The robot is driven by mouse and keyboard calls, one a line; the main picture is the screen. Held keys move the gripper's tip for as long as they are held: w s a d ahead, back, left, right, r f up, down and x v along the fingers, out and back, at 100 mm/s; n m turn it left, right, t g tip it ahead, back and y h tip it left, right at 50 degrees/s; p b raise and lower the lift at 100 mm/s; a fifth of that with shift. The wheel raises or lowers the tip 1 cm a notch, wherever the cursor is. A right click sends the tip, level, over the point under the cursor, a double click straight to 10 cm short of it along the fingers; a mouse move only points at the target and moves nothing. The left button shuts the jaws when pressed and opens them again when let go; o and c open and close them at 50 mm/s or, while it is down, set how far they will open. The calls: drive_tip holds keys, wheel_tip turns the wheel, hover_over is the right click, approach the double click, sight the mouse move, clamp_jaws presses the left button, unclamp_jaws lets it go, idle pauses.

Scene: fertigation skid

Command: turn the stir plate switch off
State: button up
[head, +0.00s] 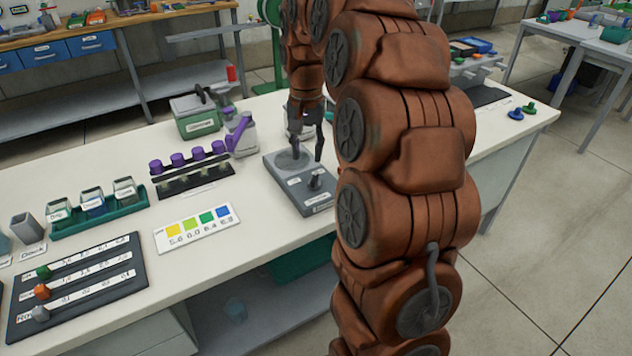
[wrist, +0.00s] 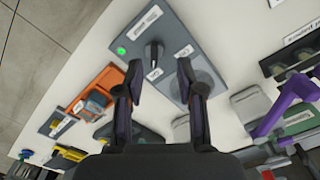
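The grey stir plate (head: 283,186) sits on the white bench, with a round disc at its far end and a dark switch knob (head: 315,181) at its near end. In the wrist view the knob (wrist: 153,54) stands up from the plate (wrist: 170,25) between two small white labels, and a green light (wrist: 121,50) glows beside it. My gripper (head: 307,145) is over the plate, pointing down. In the wrist view my gripper (wrist: 160,73) has its two fingers apart with nothing held. The knob appears just beyond the gap between the fingertips. I cannot tell any contact.
A rack with purple-capped items (head: 190,180), a colour chart (head: 195,228) and a green box (head: 197,122) stand left of the plate. An orange device (wrist: 97,88) is beside the plate in the wrist view.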

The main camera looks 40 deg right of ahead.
sight(316, 175)
drive_tip(key=shift+m, duration=0.6)
drive_tip(key=d, duration=0.1)
drive_tip(key=w+d+f, duration=0.2)
drive_tip(key=shift+d+b, duration=0.35)
drive_tip(key=shift+b, duration=0.05)
drive_tip(key=shift+f, duration=3.75)
drive_tip(key=shift+c, duration=0.2)
clamp_jaws()
